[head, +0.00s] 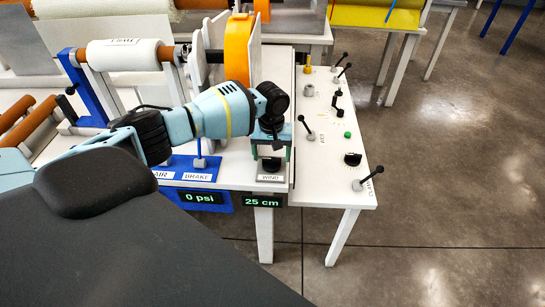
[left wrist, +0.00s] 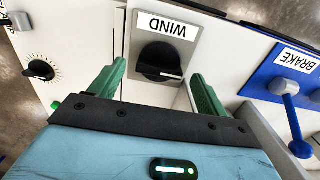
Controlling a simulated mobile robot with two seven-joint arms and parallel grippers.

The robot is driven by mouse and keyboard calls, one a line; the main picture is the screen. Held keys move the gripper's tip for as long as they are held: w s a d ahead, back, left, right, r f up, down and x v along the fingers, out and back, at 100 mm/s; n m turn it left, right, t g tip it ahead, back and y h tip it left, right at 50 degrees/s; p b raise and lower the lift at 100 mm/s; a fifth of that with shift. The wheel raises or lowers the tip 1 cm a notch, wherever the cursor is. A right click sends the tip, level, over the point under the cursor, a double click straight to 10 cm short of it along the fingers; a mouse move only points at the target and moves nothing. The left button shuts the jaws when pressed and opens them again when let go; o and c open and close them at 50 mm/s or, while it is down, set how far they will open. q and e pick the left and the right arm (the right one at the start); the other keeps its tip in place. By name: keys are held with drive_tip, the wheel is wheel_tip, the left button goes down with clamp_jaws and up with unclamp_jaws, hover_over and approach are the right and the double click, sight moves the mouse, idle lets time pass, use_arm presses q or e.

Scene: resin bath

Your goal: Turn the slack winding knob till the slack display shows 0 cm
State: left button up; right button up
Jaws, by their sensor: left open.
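The black winding knob (head: 271,164) sits on a grey plate labelled WIND at the front of the white table. The slack display (head: 263,201) below it reads 25 cm. My left gripper (head: 270,148) is above and just behind the knob in the head view, pointing down. In the left wrist view the open green fingers (left wrist: 157,74) stand to either side of the knob (left wrist: 160,60), with nothing held. The knob appears a little beyond the fingertips; I cannot tell any contact. My right gripper is not in view.
A blue BRAKE panel with a lever (head: 199,163) is left of the knob; its lever also shows in the left wrist view (left wrist: 288,100). A 0 psi display (head: 200,197) is below. A white side panel (head: 325,150) with several levers and knobs is to the right.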

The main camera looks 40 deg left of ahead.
use_arm(q)
drive_tip(key=shift+f, duration=0.8)
drive_tip(key=shift+c, duration=0.5)
drive_tip(key=c, duration=0.9)
